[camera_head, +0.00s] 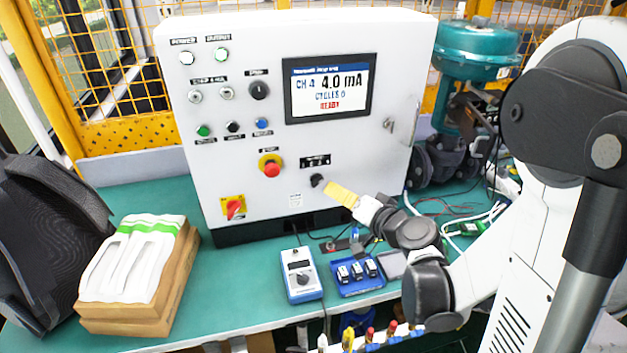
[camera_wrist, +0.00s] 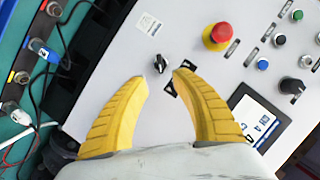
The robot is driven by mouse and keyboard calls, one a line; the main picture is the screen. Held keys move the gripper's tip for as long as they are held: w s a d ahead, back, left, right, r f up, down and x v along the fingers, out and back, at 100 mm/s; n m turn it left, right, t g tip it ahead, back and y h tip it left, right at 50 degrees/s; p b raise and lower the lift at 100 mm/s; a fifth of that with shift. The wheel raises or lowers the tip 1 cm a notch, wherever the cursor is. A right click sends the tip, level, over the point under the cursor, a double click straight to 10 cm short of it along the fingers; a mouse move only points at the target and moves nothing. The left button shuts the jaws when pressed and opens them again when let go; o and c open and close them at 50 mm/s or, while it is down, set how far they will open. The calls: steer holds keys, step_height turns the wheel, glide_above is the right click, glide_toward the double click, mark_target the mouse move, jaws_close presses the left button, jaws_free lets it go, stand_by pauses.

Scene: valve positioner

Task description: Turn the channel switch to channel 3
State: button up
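The channel switch is a small black rotary knob (camera_head: 317,180) low on the front of the white control cabinet (camera_head: 240,140). It also shows in the wrist view (camera_wrist: 160,63), just beyond the gap between my fingertips. My gripper (camera_head: 331,187) has yellow fingers and is close to the knob, on its right in the head view. In the wrist view my gripper (camera_wrist: 160,79) is open, with nothing between the fingers. The knob appears apart from both fingers. The display (camera_head: 329,88) reads CH 4, 4.0 mA. The lettering around the knob is too small to read.
A red emergency stop (camera_head: 271,167) and a red-yellow switch (camera_head: 233,207) sit left of the knob. A handheld meter (camera_head: 299,274) and a blue tray (camera_head: 357,277) stand on the green bench below. A teal valve actuator (camera_head: 474,50) stands at the right.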

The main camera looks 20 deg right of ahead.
mark_target(319, 183)
steer(key=b+x, duration=0.2)
steer(key=x, duration=0.7)
steer(key=shift+w+a+f, duration=0.1)
steer(key=shift+w+a, duration=0.05)
steer(key=shift+w, duration=0.05)
jaws_close()
